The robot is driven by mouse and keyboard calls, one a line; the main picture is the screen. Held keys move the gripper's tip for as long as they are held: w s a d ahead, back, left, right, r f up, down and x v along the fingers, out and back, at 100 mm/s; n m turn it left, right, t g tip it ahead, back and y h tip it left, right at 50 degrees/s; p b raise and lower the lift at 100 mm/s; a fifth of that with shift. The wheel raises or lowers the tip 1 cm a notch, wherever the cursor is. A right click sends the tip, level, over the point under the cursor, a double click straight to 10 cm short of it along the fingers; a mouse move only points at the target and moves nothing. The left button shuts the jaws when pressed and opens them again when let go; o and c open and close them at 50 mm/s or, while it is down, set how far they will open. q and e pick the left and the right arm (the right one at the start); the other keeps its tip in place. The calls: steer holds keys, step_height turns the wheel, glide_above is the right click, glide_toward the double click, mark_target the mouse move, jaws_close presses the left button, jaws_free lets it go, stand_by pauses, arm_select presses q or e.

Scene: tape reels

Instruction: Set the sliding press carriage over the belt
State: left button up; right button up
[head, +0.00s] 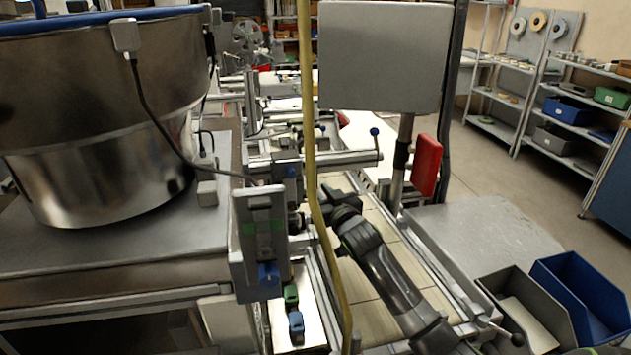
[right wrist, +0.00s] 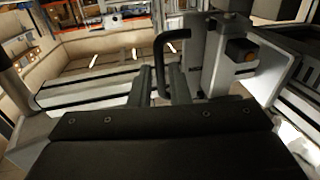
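My right arm comes in from the lower right of the head view, over the pale belt (head: 375,297). Its dark gripper (head: 326,198) is at the belt's left side, partly behind a yellow upright cable. In the right wrist view, its two fingers (right wrist: 162,84) stand close together, with one leg of a black U-shaped handle (right wrist: 172,36) between them. The handle is fixed to a light metal block (right wrist: 216,62), seemingly the press carriage, with an orange button on its dark housing. In the head view the carriage is hard to tell from the surrounding metalwork. My left gripper is not in view.
A grey box unit (head: 260,222) stands left of the belt, above small green and blue blocks. A big metal bowl (head: 110,130) fills the left. A grey panel (head: 382,55) and red box (head: 425,165) stand behind. Bins (head: 580,290) sit at right.

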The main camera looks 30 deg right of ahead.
steer(key=shift+w+d+p, duration=0.1)
steer(key=shift+w+p, duration=0.3)
steer(key=shift+w, duration=1.7)
jaws_close()
